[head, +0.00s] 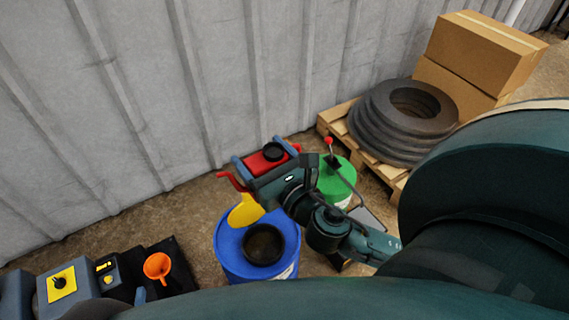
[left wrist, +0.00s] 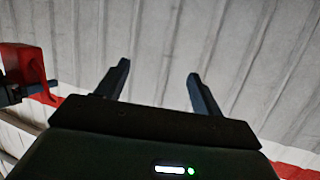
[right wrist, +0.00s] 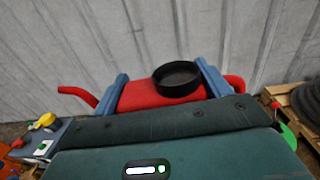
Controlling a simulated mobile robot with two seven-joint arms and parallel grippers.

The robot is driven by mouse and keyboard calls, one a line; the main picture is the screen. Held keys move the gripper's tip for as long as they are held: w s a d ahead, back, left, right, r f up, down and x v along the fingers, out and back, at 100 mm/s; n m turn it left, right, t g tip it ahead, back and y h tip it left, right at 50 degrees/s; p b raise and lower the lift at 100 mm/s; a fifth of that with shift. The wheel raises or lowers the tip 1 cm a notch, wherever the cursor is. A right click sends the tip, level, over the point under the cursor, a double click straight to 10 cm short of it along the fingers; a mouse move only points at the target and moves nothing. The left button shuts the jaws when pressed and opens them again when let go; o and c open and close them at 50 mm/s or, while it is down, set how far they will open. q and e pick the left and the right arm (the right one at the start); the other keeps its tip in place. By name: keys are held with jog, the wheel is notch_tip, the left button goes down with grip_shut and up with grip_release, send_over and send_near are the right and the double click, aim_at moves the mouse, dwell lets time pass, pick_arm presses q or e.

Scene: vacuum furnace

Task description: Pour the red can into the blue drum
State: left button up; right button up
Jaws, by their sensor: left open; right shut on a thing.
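The red can (head: 262,162) is held up in the head view, just behind and above the blue drum (head: 228,262). It has a black round cap or neck on top and a red tube at its left end. My right gripper (head: 266,158) is shut on the can, one blue-grey finger at each side. The right wrist view shows the can (right wrist: 140,96) roughly level. The drum's top has a dark round opening or ring. My left gripper (left wrist: 158,74) is open and empty in its wrist view; the can (left wrist: 22,68) is at that view's left edge. I cannot make it out in the head view.
A yellow piece (head: 245,210) shows between can and drum; its attachment is unclear. A green drum (head: 338,182) with a red-knobbed lever stands behind right. An orange funnel (head: 158,266) and machine (head: 68,287) are at left. Dark rings (head: 385,130) and cartons (head: 480,50) occupy a pallet.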

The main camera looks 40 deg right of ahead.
pick_arm(q)
jog(key=s+d+f+m+t+h+b, duration=0.1)
jog(key=d+f+m+t+h+b, duration=0.2)
jog(key=b, duration=2.6)
jog(key=f+m+t+h, duration=0.1)
jog(key=m+t+h, duration=0.1)
jog(key=h, duration=0.3)
jog(key=shift+s+d+f+m+t, duration=0.3)
jog(key=shift+m+t, duration=0.1)
jog(key=shift+t, duration=0.3)
pick_arm(e)
jog(key=w+d+f, duration=0.1)
jog(key=d+f, duration=0.2)
jog(key=f, duration=0.7)
jog(key=w+d+f, duration=0.2)
jog(key=d+f, duration=0.1)
jog(key=f, duration=0.7)
jog(key=w+d+f+h, duration=0.1)
jog(key=d+f, duration=0.3)
jog(key=f, duration=0.7)
jog(key=shift+w+m, duration=0.3)
jog(key=shift+w, duration=0.35)
pick_arm(q)
jog(key=shift+a+r+m+h+b, duration=0.1)
jog(key=shift+r+m+h+b, duration=0.6)
jog(key=shift+h+b, duration=0.2)
pick_arm(e)
jog(key=shift+f, duration=0.55)
